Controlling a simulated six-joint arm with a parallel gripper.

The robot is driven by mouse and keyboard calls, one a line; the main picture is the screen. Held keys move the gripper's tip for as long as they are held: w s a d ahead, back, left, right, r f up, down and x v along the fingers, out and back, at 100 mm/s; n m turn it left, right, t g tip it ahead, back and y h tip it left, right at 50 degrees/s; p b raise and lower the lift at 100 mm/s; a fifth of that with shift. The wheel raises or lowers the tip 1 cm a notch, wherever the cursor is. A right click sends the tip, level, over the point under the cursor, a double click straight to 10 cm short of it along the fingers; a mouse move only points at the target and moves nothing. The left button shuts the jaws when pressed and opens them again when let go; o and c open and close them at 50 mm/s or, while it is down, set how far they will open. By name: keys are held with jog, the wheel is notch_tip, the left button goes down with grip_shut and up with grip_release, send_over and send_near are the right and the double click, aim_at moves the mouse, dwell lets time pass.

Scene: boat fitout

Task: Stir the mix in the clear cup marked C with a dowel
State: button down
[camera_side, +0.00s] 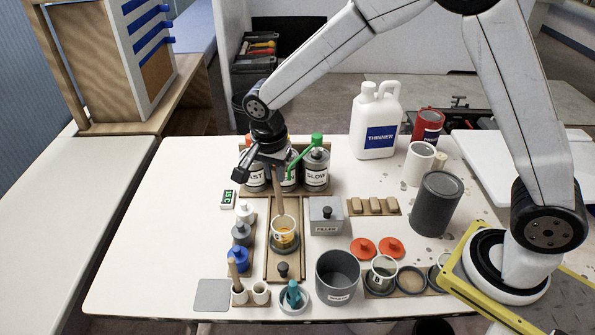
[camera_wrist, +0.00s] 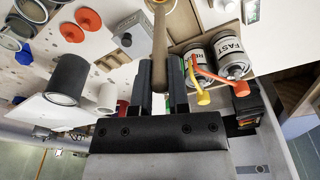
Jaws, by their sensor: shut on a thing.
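My gripper (camera_side: 274,160) is shut on a wooden dowel (camera_side: 278,197) and points down over the middle of the table. The dowel runs down to a clear cup (camera_side: 285,241) with a yellow-orange mix in it; its lower end appears to be inside the cup. I cannot read a letter on this cup. In the wrist view the dowel (camera_wrist: 160,45) stands between the two fingers of my gripper (camera_wrist: 161,92), and only part of the cup's rim (camera_wrist: 158,5) shows at the top edge.
FAST and SLOW cans (camera_side: 316,170) stand close behind my gripper. A grey FILLER box (camera_side: 326,217) is right of the cup; small bottles (camera_side: 241,236) are left. A grey pot (camera_side: 337,277) and another clear cup (camera_side: 381,275) stand in front. The table's left side (camera_side: 150,240) is clear.

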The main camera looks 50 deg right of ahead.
aim_at(282, 211)
jog(key=shift+f, duration=1.5)
jog(key=shift+w+d+f, duration=0.1)
jog(key=shift+d+f, duration=0.05)
jog(key=shift+f, duration=1.1)
jog(key=shift+s+d+f, duration=0.1)
jog(key=shift+d+f, duration=0.05)
jog(key=shift+f, duration=1.1)
jog(key=shift+w+d+f, duration=0.1)
jog(key=shift+d+f, duration=0.05)
jog(key=shift+f, duration=1.1)
jog(key=shift+d, duration=0.15)
